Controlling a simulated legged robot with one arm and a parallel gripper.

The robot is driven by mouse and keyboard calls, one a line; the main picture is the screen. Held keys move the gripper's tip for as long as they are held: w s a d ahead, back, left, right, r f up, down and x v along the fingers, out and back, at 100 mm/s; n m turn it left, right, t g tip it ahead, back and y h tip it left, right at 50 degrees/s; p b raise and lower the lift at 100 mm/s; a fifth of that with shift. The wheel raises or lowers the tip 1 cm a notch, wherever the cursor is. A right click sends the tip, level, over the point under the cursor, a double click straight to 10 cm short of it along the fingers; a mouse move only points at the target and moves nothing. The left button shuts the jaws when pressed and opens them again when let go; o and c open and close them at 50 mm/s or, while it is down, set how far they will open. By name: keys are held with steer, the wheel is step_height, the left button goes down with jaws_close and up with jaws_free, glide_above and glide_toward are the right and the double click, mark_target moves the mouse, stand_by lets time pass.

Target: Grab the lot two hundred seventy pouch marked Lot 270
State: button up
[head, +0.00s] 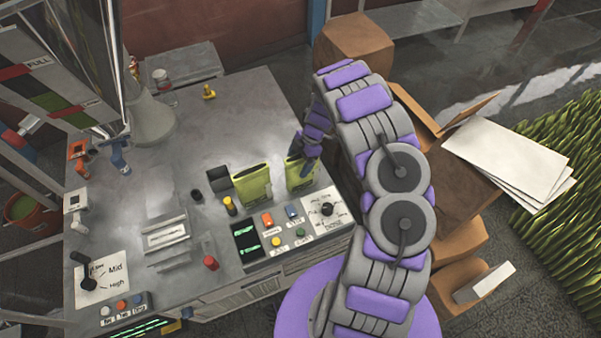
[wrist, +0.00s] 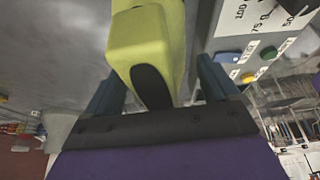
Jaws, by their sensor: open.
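Two yellow-green pouches stand on the grey metal bench in the head view. The left pouch (head: 252,186) is free of my arm. The right pouch (head: 301,176) has my gripper (head: 308,150) at its top edge. In the wrist view a yellow-green pouch (wrist: 150,45) lies between the two fingers of my open gripper (wrist: 160,85), with a dark oval patch on its near face. I cannot read a lot number on either pouch. My arm hides part of the right pouch's surroundings.
The bench (head: 200,115) carries a button panel (head: 290,230) just in front of the pouches, a dark open box (head: 219,178) on their left and a yellow knob (head: 208,91) behind. Cardboard boxes (head: 355,45) stand beyond the right edge.

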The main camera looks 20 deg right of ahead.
steer(key=shift+d+f, duration=0.15)
steer(key=shift+d, duration=0.3)
steer(key=shift+a+b, duration=0.15)
steer(key=shift+b, duration=0.15)
steer(key=shift+a+f, duration=0.1)
steer(key=shift+a, duration=0.15)
steer(key=shift+d, duration=0.2)
steer(key=shift+d, duration=0.1)
steer(key=c, duration=0.3)
steer(key=shift+a, duration=0.2)
steer(key=c, duration=1)
steer(key=shift+d, duration=0.1)
